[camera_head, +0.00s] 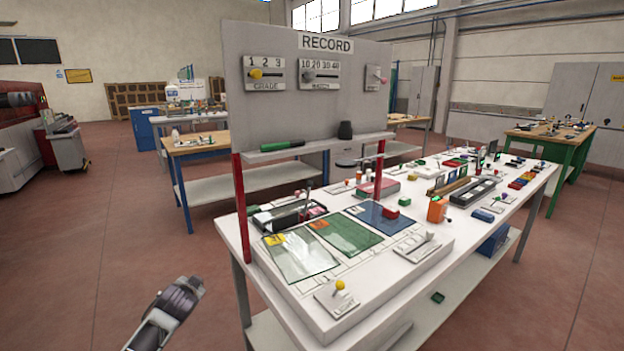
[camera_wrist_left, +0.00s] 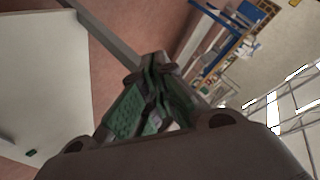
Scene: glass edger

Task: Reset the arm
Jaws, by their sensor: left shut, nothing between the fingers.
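My left gripper (camera_wrist_left: 157,62) shows in the left wrist view, with its green-padded fingers closed together and nothing between them. It hangs in free air beside a white table top (camera_wrist_left: 45,70), apart from it. In the head view a grey and dark piece of my arm (camera_head: 172,305) rises from the bottom edge, left of the white workbench (camera_head: 440,268); the fingers cannot be made out there. My right gripper is in neither view.
A RECORD board (camera_head: 310,110) stands on red posts at the bench's left end. The red floor (camera_head: 85,250) to the left is clear.

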